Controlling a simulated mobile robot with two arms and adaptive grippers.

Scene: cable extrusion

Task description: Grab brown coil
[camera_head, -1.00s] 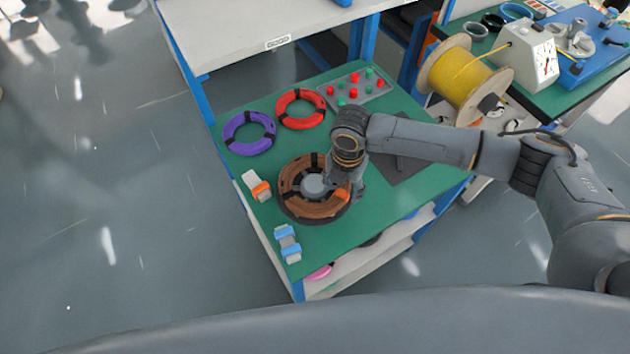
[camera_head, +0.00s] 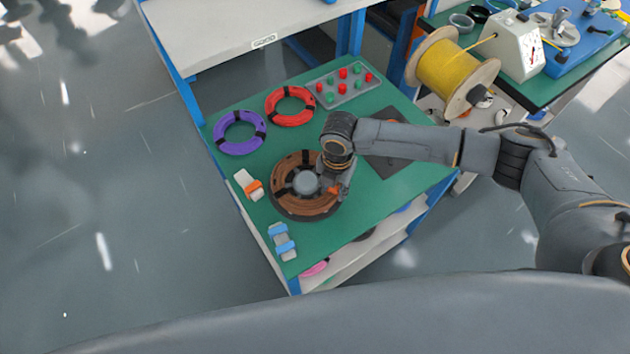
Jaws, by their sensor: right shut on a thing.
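The brown coil (camera_head: 291,204) lies on a dark round holder with a grey hub (camera_head: 306,182) on the green table top. Black bands cross the coil. My right gripper (camera_head: 334,190) comes down over the coil's right side and is shut on it there. The fingertips are partly hidden by the gripper body. The coil still rests at table level around the hub. My left gripper is not in view.
A purple coil (camera_head: 240,146) and a red coil (camera_head: 272,104) lie behind. A button panel (camera_head: 345,90) is at the back. Orange (camera_head: 250,186) and blue (camera_head: 282,241) banded pieces lie at the left edge. A yellow cable spool (camera_head: 447,70) stands right.

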